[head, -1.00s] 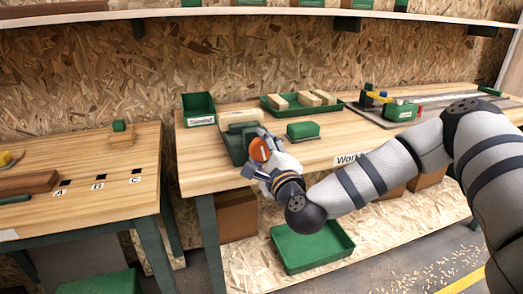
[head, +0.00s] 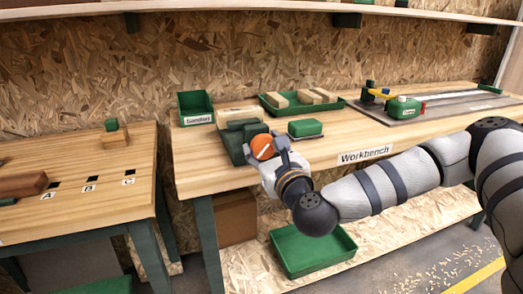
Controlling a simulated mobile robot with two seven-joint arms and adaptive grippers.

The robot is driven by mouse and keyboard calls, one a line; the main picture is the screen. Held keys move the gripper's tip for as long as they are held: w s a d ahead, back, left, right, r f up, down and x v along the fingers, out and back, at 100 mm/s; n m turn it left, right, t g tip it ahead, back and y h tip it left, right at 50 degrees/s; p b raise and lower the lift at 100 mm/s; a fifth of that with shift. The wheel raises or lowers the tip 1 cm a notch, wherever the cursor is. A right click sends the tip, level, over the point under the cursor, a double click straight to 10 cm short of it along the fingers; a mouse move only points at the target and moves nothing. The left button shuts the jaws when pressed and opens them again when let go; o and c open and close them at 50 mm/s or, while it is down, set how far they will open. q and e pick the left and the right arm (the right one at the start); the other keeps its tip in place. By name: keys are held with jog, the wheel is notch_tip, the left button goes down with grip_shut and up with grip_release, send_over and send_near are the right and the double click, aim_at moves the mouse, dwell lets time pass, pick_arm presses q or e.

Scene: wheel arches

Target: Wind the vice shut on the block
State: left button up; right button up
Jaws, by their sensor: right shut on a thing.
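The green vice (head: 232,146) sits near the front left of the workbench. A pale wooden block (head: 236,114) shows behind its green front jaw; I cannot tell whether the jaw touches it. A round orange part (head: 263,147), apparently the vice's handle, is at the front of the vice. My right gripper (head: 267,149) is at this orange part, its dark fingers on either side, shut on it. The gripper and wrist hide the screw and part of the vice. My left gripper is not in view.
A green sanding block (head: 305,128) lies close to the right of the vice. Behind are a green bin (head: 196,106) and a green tray (head: 275,111) with several wooden pieces. A tool with a green body (head: 404,107) stands at the right. The workbench's front right is clear.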

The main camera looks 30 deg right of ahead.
aim_at(264, 136)
jog(key=m+b, duration=0.1)
jog(key=m, duration=0.2)
jog(key=shift+m, duration=0.3)
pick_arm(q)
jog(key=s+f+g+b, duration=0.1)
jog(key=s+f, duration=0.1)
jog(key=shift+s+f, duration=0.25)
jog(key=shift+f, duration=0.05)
pick_arm(e)
jog(key=shift+m, duration=0.6)
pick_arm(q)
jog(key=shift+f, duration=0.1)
pick_arm(e)
jog(key=shift+r+m, duration=0.1)
jog(key=shift+m, duration=0.2)
jog(key=o, duration=1.2)
notch_tip(264, 136, up, 10)
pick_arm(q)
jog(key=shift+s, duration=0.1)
